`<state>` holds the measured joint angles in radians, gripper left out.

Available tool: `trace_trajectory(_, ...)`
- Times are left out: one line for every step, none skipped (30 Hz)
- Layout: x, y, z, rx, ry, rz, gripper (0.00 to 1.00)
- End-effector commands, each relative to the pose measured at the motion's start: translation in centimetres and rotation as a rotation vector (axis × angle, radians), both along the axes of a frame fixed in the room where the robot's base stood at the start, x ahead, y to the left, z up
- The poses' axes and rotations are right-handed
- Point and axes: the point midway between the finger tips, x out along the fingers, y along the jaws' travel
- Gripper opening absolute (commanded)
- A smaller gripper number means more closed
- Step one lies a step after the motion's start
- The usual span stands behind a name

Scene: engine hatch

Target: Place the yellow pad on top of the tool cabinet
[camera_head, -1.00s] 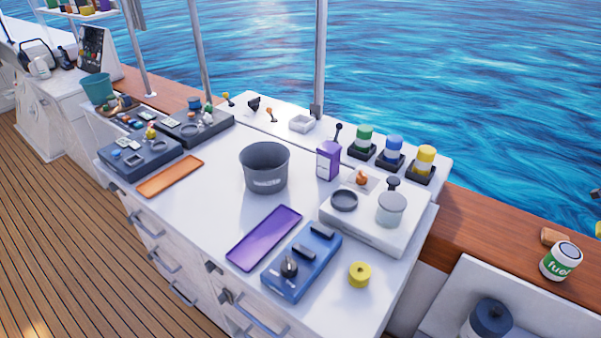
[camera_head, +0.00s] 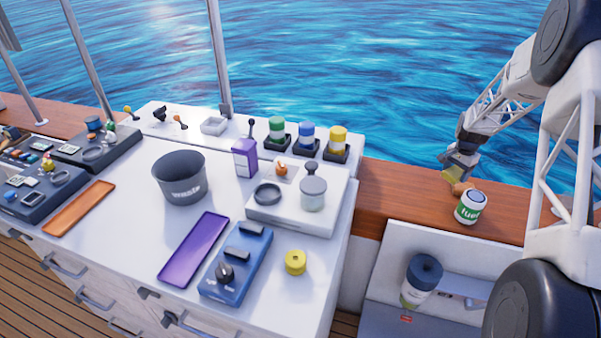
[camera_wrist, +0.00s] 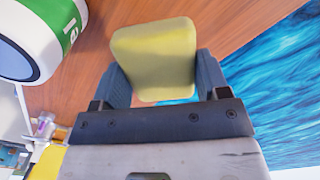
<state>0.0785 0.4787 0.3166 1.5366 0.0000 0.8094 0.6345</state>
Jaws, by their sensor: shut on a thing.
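The yellow pad (camera_wrist: 155,55) is a soft-cornered block held between the two fingers of my gripper (camera_wrist: 160,78) in the wrist view. In the head view my gripper (camera_head: 456,170) is at the right, over the wooden ledge, with the pad (camera_head: 450,177) small and partly hidden at its tip. The gripper is shut on the pad. I cannot tell whether the pad touches the ledge. A white cabinet with drawers (camera_head: 125,255), which may be the tool cabinet, stands at left and centre, away from my gripper. Its top is crowded.
A fuel can (camera_head: 469,207) stands close to my gripper. On the white top are a grey waste bin (camera_head: 180,178), purple tray (camera_head: 193,248), orange tray (camera_head: 78,208), blue device (camera_head: 236,263) and yellow ring (camera_head: 295,262). A dark-capped bottle (camera_head: 422,280) stands lower right.

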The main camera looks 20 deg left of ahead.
Motion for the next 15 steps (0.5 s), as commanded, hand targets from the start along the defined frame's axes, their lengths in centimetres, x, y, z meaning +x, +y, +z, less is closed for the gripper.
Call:
trace_trajectory(-0.2, 1.0, -0.1, 0.0, 0.0, 0.048, 0.45)
trace_trajectory(-0.3, 1.5, -0.2, 0.0, 0.0, 0.079, 0.45)
trace_trajectory(-0.5, 2.1, -0.3, 0.0, 0.0, 0.111, 0.45)
trace_trajectory(-0.6, 2.5, -0.4, 0.001, 0.001, 0.135, 0.45)
trace_trajectory(-0.7, 2.9, -0.4, 0.0, 0.001, 0.156, 0.45)
trace_trajectory(-0.9, 3.3, -0.5, 0.0, 0.001, 0.183, 0.45)
trace_trajectory(-1.0, 3.6, -0.6, 0.0, 0.001, 0.201, 0.45)
trace_trajectory(-1.0, 3.9, -0.6, 0.001, 0.001, 0.218, 0.45)
trace_trajectory(-1.1, 4.3, -0.6, 0.0, 0.0, 0.241, 0.45)
trace_trajectory(-1.2, 4.6, -0.7, 0.0, 0.0, 0.257, 0.45)
trace_trajectory(-1.3, 4.9, -0.7, 0.0, 0.0, 0.272, 0.45)
trace_trajectory(-1.4, 5.2, -0.8, 0.0, 0.0, 0.292, 0.45)
trace_trajectory(-1.4, 5.5, -0.8, -0.001, -0.001, 0.308, 0.45)
trace_trajectory(-1.5, 5.7, -0.8, -0.001, -0.001, 0.319, 0.45)
trace_trajectory(-1.6, 5.9, -0.9, -0.001, -0.001, 0.336, 0.45)
